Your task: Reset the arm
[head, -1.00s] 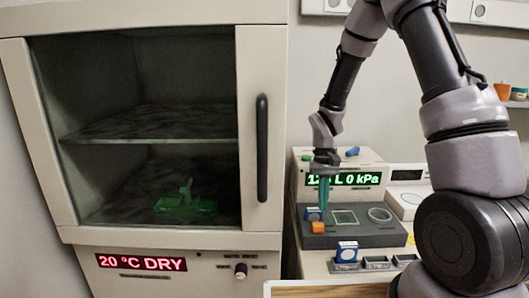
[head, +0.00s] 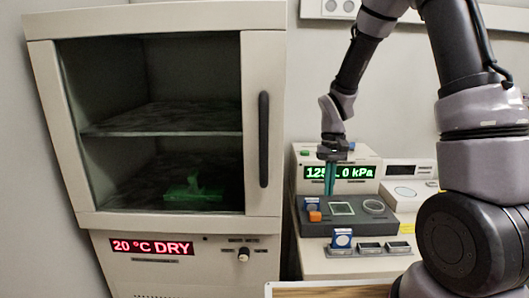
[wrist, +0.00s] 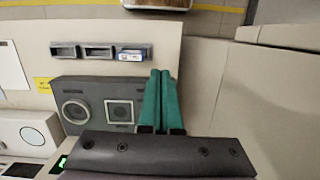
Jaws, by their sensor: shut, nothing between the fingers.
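My gripper (head: 330,178) has teal fingers that hang down, pressed together with nothing between them. In the head view it is in front of the display unit (head: 357,172) and above the left part of the dark grey block (head: 348,228). In the wrist view the teal fingers (wrist: 161,95) lie side by side, to the right of the same block (wrist: 92,92). My arm reaches down from the top right of the head view.
A cabinet with a "20 °C DRY" display (head: 153,247) stands at left, with a green object (head: 193,190) on its lower shelf. An orange piece (head: 315,216) sits on the block. Small trays (head: 370,248) and a blue-white box (head: 342,238) lie in front.

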